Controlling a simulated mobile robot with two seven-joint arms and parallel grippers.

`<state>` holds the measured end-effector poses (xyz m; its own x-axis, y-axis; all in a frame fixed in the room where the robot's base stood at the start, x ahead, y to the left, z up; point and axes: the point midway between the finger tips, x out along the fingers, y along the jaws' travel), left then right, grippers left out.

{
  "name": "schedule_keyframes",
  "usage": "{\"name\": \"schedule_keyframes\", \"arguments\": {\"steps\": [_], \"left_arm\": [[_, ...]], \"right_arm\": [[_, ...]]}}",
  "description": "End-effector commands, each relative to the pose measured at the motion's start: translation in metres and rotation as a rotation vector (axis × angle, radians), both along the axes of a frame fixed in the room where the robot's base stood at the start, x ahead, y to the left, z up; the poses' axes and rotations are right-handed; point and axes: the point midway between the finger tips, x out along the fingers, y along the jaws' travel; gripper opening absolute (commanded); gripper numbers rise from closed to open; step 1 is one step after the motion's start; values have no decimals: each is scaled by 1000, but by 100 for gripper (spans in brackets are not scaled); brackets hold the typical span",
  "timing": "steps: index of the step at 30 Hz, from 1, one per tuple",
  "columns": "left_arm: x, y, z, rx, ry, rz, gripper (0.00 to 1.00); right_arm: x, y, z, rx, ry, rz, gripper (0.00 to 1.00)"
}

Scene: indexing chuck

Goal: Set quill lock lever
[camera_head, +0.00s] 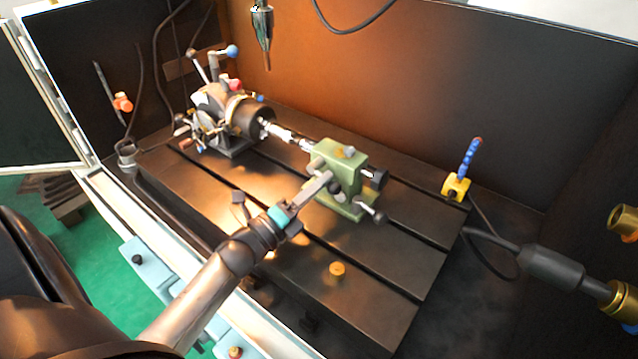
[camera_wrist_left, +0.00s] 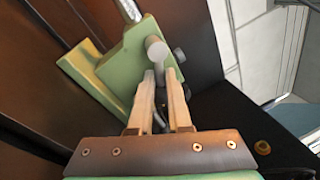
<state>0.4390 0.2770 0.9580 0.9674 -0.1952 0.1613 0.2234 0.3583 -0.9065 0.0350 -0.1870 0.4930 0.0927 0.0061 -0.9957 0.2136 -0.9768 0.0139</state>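The green tailstock (camera_head: 345,165) stands on the slotted table, and also shows in the left wrist view (camera_wrist_left: 118,68). My left gripper (camera_head: 328,182) reaches its near side. In the left wrist view its two fingers (camera_wrist_left: 160,76) are apart, with tips close to a grey round-ended rod (camera_wrist_left: 155,47) on the tailstock. A dark, thin part shows between the fingers; I cannot tell if they touch it. Whether this knob belongs to the quill lock lever is unclear. My right gripper is not in view.
The indexing chuck (camera_head: 255,117) stands at the table's back left, with a shaft (camera_head: 285,134) running to the tailstock. A crank handle (camera_head: 374,214) sticks out at the tailstock's right. A yellow base with a blue hose (camera_head: 456,187) stands far right. An orange round piece (camera_head: 337,268) lies in front.

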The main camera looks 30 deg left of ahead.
Motion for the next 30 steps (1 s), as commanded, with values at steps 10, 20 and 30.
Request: {"name": "schedule_keyframes", "arguments": {"steps": [10, 20, 30], "left_arm": [[0, 0, 0, 0, 0, 0, 0], [0, 0, 0, 0, 0, 0, 0], [0, 0, 0, 0, 0, 0, 0]], "right_arm": [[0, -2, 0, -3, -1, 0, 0], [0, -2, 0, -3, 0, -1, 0], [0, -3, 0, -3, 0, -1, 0]]}}
